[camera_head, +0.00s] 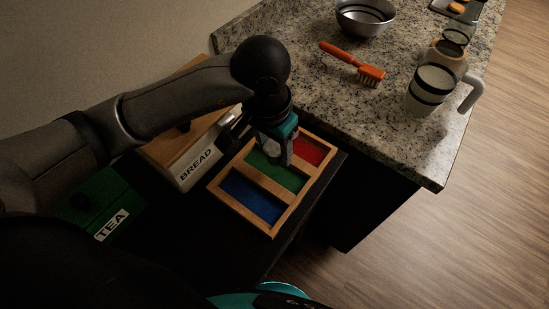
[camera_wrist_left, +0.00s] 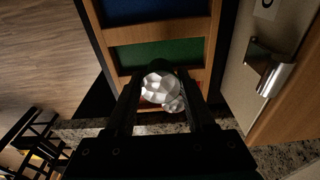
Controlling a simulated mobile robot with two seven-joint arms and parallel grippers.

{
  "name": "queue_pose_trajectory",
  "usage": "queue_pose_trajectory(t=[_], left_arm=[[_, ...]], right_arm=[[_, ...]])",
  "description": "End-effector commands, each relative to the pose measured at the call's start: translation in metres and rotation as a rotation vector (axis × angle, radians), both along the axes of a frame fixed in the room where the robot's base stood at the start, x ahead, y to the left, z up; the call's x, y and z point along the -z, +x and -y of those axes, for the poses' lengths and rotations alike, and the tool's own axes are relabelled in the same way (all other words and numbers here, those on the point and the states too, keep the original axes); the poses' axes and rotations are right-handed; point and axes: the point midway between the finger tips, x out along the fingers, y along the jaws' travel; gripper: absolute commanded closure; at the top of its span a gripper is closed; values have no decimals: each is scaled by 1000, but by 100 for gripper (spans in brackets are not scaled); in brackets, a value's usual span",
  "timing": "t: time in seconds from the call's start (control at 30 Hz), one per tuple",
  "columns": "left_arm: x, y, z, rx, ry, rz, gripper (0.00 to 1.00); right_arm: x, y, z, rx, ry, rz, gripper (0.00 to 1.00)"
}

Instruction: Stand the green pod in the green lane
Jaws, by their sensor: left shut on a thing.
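The wooden tray (camera_head: 273,234) has blue, green and red lanes, with the green lane (camera_head: 277,172) in the middle; the green lane also shows in the left wrist view (camera_wrist_left: 190,51). My left gripper (camera_head: 274,158) points down over the tray near the divider between the green and red lanes. In the left wrist view, the gripper (camera_wrist_left: 161,100) is shut on a pale, faceted thing (camera_wrist_left: 158,86) with a dark part behind it. No green colour shows clearly on it, so I cannot confirm it is the green pod. Whether it touches the tray is hidden. My right gripper is out of view.
A BREAD box (camera_head: 190,172) stands close left of the tray, and a green TEA box (camera_head: 112,222) farther left. Bare floor lies right.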

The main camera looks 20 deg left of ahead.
Motion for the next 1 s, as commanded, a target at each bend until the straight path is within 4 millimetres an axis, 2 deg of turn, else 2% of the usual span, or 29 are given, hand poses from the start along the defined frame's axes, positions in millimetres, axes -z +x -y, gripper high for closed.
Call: queue_pose_trajectory(t=[0.17,0.3,0.4,0.8,0.83,1.0], left_arm=[[13,-1,0,1,0,-1,97],[34,-1,1,0,-1,-5,97],[43,-1,0,1,0,-1,97],[47,0,0,1,0,1,97],[47,0,0,1,0,1,44],[45,0,0,1,0,1,25]], right_arm=[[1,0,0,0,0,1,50],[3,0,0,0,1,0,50],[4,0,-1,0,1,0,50],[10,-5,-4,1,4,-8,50],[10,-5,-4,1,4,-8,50],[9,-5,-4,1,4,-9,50]])
